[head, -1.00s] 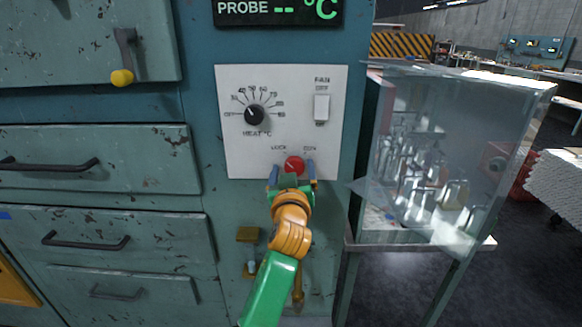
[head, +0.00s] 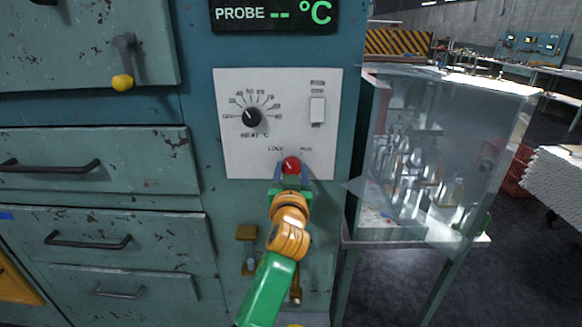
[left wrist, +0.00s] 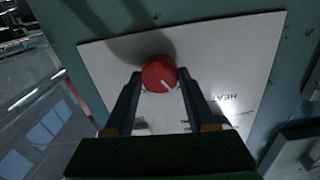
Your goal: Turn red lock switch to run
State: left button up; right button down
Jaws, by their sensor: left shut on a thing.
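The red lock switch (head: 291,165) is a round knob low on the white control panel (head: 240,150), below the LOCK and RUN lettering. Its white mark points up and left, toward the LOCK side. In the left wrist view the knob (left wrist: 159,74) sits between the two fingertips, its white line toward the lower right of that picture. My left gripper (head: 291,173) reaches up from below and is shut on the knob, one finger on each side. My right gripper is not in view.
Above the knob are the black heat dial (head: 252,117) and the white fan switch (head: 317,111). A clear glass-like case (head: 450,150) with glassware stands close on the right. Drawers with handles (head: 88,241) are on the left.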

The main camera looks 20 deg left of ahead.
pick_arm(q)
jog(key=m+p, duration=0.1)
jog(key=m, duration=0.2)
jog(key=shift+m+p, duration=0.4)
jog(key=m+p, duration=0.1)
jog(key=m, duration=0.2)
jog(key=shift+m+p, duration=0.3)
jog(key=shift+p, duration=0.05)
jog(key=m+p, duration=0.2)
jog(key=m, duration=0.2)
jog(key=shift+r, duration=0.1)
jog(key=shift+m+p, duration=0.55)
jog(key=shift+m, duration=1.15)
